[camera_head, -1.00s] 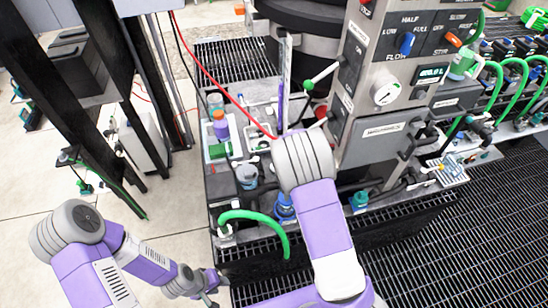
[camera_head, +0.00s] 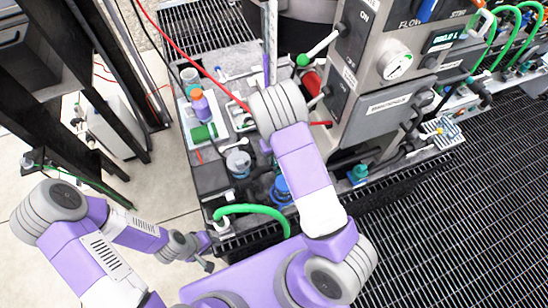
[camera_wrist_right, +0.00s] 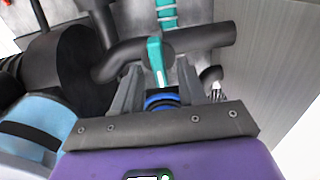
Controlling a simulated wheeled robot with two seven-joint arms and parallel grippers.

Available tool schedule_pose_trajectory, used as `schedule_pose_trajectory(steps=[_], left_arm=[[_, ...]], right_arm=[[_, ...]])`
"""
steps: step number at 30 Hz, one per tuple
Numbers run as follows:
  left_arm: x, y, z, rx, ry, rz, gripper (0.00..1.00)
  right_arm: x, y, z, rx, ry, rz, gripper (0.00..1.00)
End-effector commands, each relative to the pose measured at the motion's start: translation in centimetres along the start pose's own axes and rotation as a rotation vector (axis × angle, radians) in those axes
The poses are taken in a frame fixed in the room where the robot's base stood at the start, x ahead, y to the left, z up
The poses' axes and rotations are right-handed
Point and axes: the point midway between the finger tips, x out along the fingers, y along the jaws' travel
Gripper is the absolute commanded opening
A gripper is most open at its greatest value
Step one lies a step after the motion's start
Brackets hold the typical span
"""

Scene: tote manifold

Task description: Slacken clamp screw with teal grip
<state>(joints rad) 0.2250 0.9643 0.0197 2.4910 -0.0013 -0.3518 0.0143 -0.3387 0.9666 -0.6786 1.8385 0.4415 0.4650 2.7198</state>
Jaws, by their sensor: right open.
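In the right wrist view a teal grip (camera_wrist_right: 156,58) stands upright by a dark curved pipe. My right gripper (camera_wrist_right: 159,76) is open, with one finger on each side of the grip's lower part and gaps showing on both sides. A blue ring (camera_wrist_right: 160,101) shows between the fingers below the grip. In the head view my right arm covers its own gripper. A teal part (camera_head: 358,173) shows there right of that arm; I cannot tell whether it is the same grip. My left gripper (camera_head: 209,264) is low at the left, too small to read its fingers.
A teal ribbed part (camera_wrist_right: 166,14) is behind the pipe (camera_wrist_right: 195,40). A green hose (camera_head: 250,210) arches at the bench front. A tray (camera_head: 187,118) with bottles is left of my right arm. A grey control panel (camera_head: 385,105) stands right. Dark grating (camera_head: 460,210) is clear.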

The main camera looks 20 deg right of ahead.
Motion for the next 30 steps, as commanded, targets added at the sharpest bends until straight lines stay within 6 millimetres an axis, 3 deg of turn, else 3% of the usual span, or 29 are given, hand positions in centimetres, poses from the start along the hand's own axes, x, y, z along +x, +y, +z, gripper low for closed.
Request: schedule_pose_trajectory(steps=[10,18,30], left_arm=[[0.08,-0.02,-0.02,0.000,0.000,0.000,0.37],[0.09,-0.02,-0.02,0.000,0.000,0.000,0.37],[-0.09,0.05,-0.02,0.000,0.000,0.000,0.37]], right_arm=[[0.49,0.06,0.01,-0.001,0.000,0.001,0.41],[0.48,0.04,0.01,0.000,0.000,0.001,0.00],[0.43,0.01,0.01,-0.039,0.000,0.001,0.00]])
